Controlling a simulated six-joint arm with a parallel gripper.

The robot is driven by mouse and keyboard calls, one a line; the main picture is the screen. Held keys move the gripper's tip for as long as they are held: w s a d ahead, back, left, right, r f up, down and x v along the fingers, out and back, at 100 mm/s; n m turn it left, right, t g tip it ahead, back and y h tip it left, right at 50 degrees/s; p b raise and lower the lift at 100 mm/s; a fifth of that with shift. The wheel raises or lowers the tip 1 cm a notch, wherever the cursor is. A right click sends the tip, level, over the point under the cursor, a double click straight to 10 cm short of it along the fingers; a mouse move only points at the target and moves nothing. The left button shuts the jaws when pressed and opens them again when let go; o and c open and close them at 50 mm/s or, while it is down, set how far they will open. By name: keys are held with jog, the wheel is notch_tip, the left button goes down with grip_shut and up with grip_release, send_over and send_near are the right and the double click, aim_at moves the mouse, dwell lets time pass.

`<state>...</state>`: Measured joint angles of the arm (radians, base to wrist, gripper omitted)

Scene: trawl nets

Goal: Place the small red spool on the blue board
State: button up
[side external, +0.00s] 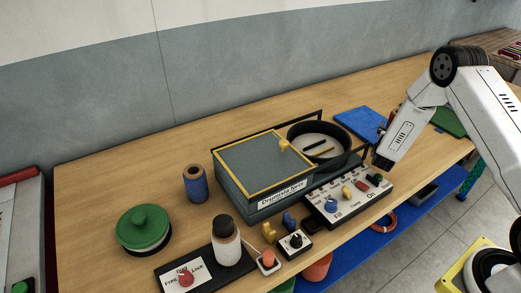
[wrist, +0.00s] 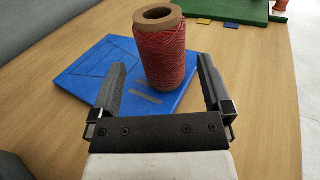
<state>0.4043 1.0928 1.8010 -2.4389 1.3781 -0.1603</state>
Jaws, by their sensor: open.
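The red spool (wrist: 162,55), wound with red thread on a brown core, stands upright on the blue board (wrist: 82,68) in the wrist view. My gripper (wrist: 161,64) is open, with one finger on each side of the spool in the picture and a visible gap at both sides. I cannot tell how deep the spool sits between the fingers. In the side external view the blue board (side external: 357,122) lies at the back right of the bench. There my arm hides the fingers and most or all of the spool.
A grey box with a yellow-edged lid (side external: 262,160), a black round pan (side external: 322,143) and a control panel (side external: 350,197) stand left of my arm. A blue spool (side external: 195,185) and a green-lidded jar (side external: 143,228) stand further left. A green board (wrist: 228,8) lies beyond the blue one.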

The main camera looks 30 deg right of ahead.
jog(key=shift+v, duration=2.75)
jog(key=shift+r, duration=0.1)
jog(key=s+a+r+m+g+y, duration=0.3)
jog(key=s+a+m+g+y, duration=0.55)
jog(key=s+m, duration=0.45)
jog(key=s+a+r+m+t+y, duration=0.1)
jog(key=a+r+m+y, duration=0.1)
jog(key=a+m, duration=0.3)
jog(key=a+r+m+t+y, duration=0.2)
jog(key=a+m+y, duration=0.3)
jog(key=a, duration=0.8)
jog(key=shift+s+a+r+m, duration=0.15)
jog(key=shift+s+r+m, duration=0.15)
jog(key=shift+s+r, duration=0.1)
